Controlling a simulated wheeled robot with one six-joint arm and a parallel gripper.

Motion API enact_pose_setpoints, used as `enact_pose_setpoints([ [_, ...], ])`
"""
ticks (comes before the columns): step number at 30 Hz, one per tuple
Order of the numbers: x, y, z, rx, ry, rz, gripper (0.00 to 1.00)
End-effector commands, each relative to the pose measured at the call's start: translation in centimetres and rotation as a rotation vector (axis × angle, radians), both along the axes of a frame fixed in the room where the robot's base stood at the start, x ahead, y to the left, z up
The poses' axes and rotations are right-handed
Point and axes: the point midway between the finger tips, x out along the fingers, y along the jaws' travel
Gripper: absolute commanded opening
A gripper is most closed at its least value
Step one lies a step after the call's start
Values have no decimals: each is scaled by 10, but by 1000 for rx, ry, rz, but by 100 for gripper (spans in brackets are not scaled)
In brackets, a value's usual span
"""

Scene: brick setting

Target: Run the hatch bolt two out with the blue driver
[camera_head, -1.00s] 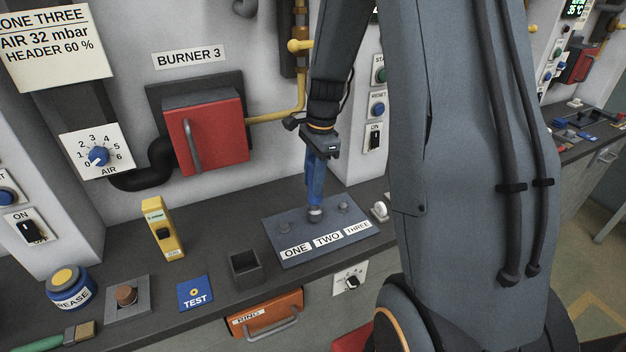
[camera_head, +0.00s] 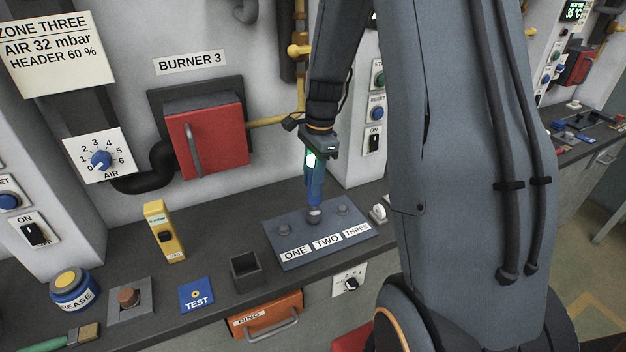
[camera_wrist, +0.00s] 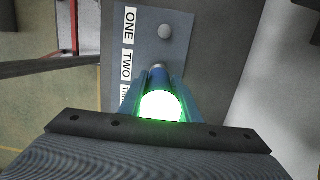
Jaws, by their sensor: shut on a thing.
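The blue driver (camera_head: 314,185) stands nearly upright in my gripper (camera_head: 318,158), which is shut on it. Its tip is down at the middle bolt (camera_head: 315,216), bolt two, on the grey hatch plate (camera_head: 290,256). Whether the tip is seated on that bolt is hard to see. A green light glows on the driver's top end, seen large in the wrist view (camera_wrist: 160,106). Bolt one (camera_head: 284,229) sits to the left and bolt three (camera_head: 342,210) to the right. The plate's labels read ONE, TWO and THREE.
An open dark square bin (camera_head: 245,268) stands left of the plate. A yellow meter (camera_head: 164,232), a blue TEST block (camera_head: 196,295), a grease pot (camera_head: 72,290) and a white knob (camera_head: 378,213) are on the bench. The red burner box (camera_head: 208,143) is on the wall behind.

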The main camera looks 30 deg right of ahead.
Motion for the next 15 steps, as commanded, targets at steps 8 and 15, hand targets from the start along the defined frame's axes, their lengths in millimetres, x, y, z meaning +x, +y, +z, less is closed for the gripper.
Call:
enact_pose_setpoints([
  [8,0,-1,24,0,-3,-2,0],
  [15,2,0,41,-1,-6,-2,0],
])
